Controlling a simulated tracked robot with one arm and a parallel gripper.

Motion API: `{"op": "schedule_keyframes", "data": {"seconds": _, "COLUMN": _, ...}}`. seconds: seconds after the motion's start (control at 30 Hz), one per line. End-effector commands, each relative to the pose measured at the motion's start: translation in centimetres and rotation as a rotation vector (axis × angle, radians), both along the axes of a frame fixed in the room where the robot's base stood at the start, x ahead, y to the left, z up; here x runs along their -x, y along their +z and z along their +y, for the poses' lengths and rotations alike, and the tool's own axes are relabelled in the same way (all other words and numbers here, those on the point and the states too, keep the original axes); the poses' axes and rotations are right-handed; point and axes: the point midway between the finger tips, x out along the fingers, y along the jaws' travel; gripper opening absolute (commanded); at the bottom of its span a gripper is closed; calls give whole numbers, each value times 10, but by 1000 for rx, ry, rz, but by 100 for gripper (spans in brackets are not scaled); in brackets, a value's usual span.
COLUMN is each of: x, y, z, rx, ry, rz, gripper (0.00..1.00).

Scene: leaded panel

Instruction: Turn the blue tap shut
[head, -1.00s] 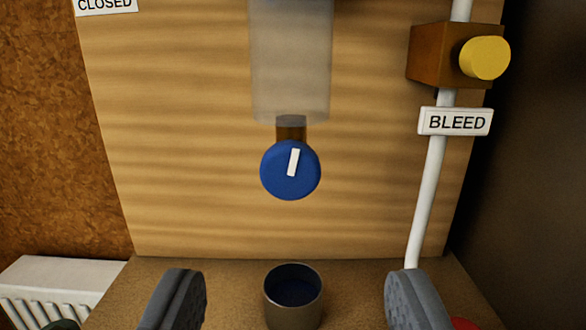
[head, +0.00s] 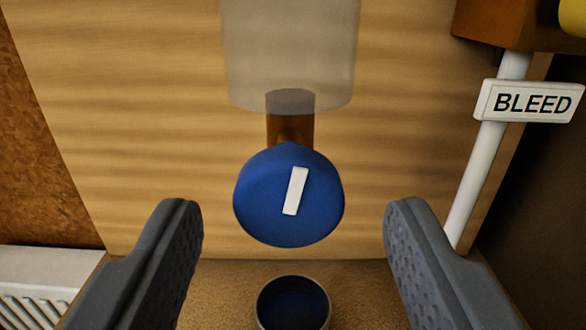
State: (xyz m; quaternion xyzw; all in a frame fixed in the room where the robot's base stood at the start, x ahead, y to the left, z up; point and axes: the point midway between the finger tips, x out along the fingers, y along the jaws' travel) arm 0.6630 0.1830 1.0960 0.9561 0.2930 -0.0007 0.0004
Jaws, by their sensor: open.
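The blue tap (head: 262,200) is a round knob with a white bar on its face, in the middle of the head view. The bar stands near upright, its top leaning a little to the right. The tap sits on a short brown stem (head: 290,125) below a clear cylinder (head: 290,50). My gripper (head: 294,225) is open, one grey finger on each side of the tap. There is a gap between each finger and the knob in the picture, and nothing is held.
A dark cup (head: 293,303) stands on the ledge below the tap. At right are a white pipe (head: 475,185), a BLEED label (head: 530,102) and a yellow knob (head: 575,18) on a brown block. A white ribbed radiator (head: 45,275) is at lower left.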

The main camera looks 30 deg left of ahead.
Motion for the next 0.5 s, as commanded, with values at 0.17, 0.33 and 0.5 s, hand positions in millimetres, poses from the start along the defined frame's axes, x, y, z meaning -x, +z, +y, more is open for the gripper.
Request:
{"op": "schedule_keyframes", "data": {"seconds": 0.17, "x": -10, "y": 1, "z": 8, "rx": -2, "ry": 1, "rz": 0, "gripper": 53}}
{"op": "schedule_keyframes", "data": {"seconds": 0.33, "x": -15, "y": 1, "z": 10, "rx": -2, "ry": 0, "rz": -1, "gripper": 53}}
{"op": "schedule_keyframes", "data": {"seconds": 0.5, "x": -15, "y": 1, "z": 10, "rx": -2, "ry": -1, "rz": -1, "gripper": 53}}
